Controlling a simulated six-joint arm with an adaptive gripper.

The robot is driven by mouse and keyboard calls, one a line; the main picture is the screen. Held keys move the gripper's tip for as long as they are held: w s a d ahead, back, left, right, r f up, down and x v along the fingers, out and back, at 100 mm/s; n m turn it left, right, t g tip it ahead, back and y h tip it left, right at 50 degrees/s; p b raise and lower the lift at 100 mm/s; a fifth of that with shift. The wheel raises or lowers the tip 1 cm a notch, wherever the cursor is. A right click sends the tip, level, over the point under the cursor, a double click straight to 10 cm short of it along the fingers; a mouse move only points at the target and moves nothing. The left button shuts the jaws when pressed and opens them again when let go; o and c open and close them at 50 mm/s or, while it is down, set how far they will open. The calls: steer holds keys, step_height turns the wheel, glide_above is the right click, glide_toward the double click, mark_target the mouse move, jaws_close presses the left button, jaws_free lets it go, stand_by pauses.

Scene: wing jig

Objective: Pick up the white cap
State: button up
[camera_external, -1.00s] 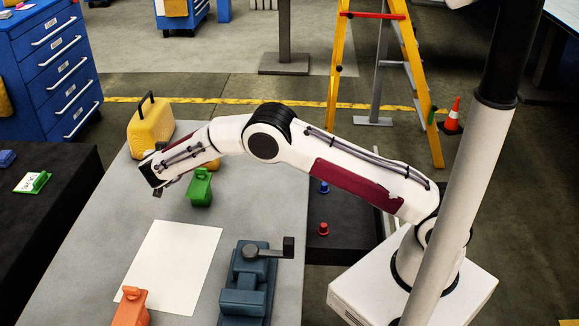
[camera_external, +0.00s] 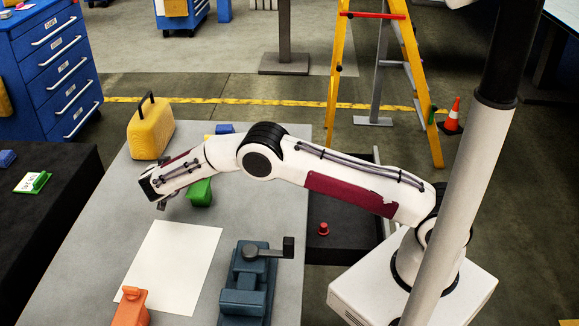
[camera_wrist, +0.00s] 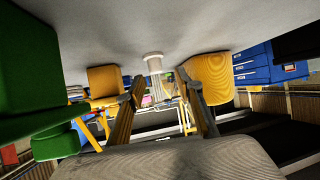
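The white cap (camera_wrist: 153,62) shows in the wrist view, standing on the grey tabletop, which appears at the top of that tilted picture. It lies ahead of my gripper (camera_wrist: 160,78), between the lines of its two spread fingers, with nothing held. The fingers look apart from the cap, though the exact distance is hard to tell. In the external view my gripper (camera_external: 161,200) is low over the table, beyond the white sheet and left of the green block. The cap does not show there; my arm seems to hide it.
The green block (camera_external: 200,193) is close; it fills the left of the wrist view (camera_wrist: 40,70). The yellow case (camera_external: 150,132) stands behind. The white sheet (camera_external: 175,262), orange block (camera_external: 131,306) and blue vise (camera_external: 248,280) are nearer the front.

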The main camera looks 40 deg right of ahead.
steer(key=shift+w+d+f, duration=0.1)
steer(key=shift+w+d, duration=0.05)
steer(key=shift+w, duration=0.05)
steer(key=shift+d, duration=0.1)
steer(key=shift+s+d+x, duration=0.1)
steer(key=shift+d+x, duration=0.05)
steer(key=shift+x, duration=0.65)
steer(key=shift+s+d+x, duration=0.1)
steer(key=shift+d+x, duration=0.1)
steer(key=shift+x, duration=1.55)
steer(key=shift+a, duration=0.1)
steer(key=c, duration=0.9)
